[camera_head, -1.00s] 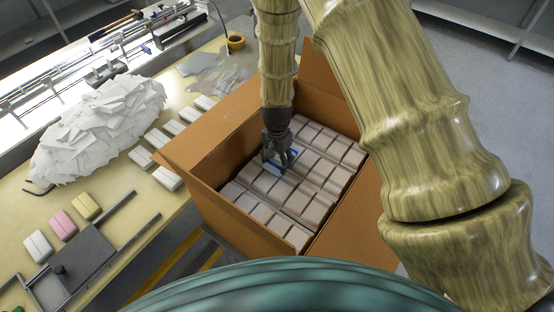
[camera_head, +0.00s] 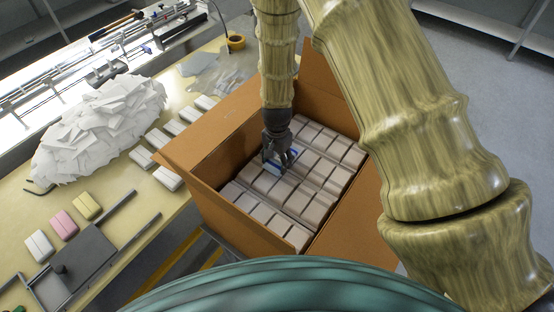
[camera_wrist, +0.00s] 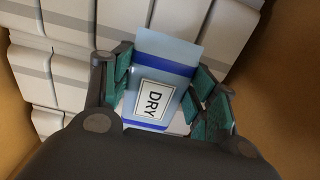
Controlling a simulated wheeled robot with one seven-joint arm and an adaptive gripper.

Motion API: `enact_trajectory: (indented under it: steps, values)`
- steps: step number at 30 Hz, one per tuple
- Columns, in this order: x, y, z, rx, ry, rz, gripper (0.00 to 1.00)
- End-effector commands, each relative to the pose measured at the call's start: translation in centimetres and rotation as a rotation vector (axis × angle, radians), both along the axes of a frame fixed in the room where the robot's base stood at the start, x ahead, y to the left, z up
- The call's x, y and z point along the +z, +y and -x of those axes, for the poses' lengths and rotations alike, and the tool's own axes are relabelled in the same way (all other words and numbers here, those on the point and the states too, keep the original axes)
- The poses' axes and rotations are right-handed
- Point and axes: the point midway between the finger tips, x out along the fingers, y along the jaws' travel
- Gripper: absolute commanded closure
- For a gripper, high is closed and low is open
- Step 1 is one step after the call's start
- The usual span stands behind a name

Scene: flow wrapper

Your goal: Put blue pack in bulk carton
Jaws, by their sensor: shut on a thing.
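The blue pack (camera_wrist: 163,62) is a light blue packet with darker blue bands and a white label reading "DRY". My gripper (camera_wrist: 160,100) is shut on it, with green-padded fingers on both sides of it in the wrist view. In the head view my gripper (camera_head: 279,157) is inside the open bulk carton (camera_head: 237,130), over the packed rows, and the blue pack (camera_head: 270,163) shows partly beneath the fingers. The carton is brown cardboard with its flaps up. Whether the pack touches the packs beneath it cannot be told.
Rows of pale packs (camera_head: 318,171) fill the carton. To the left, a table (camera_head: 112,222) holds a heap of white packets (camera_head: 98,125), several pale packs, a pink pack (camera_head: 64,225), a yellow pack (camera_head: 87,206) and a grey metal fixture (camera_head: 81,258). A tape roll (camera_head: 236,42) lies behind.

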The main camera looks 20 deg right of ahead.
Motion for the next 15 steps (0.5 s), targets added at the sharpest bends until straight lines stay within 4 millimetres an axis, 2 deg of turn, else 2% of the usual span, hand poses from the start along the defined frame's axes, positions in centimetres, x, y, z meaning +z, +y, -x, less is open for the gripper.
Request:
enact_trajectory:
  steps: [15]
  values:
    - [-0.60, 0.00, 0.00, 0.000, 0.000, 0.000, 0.54]
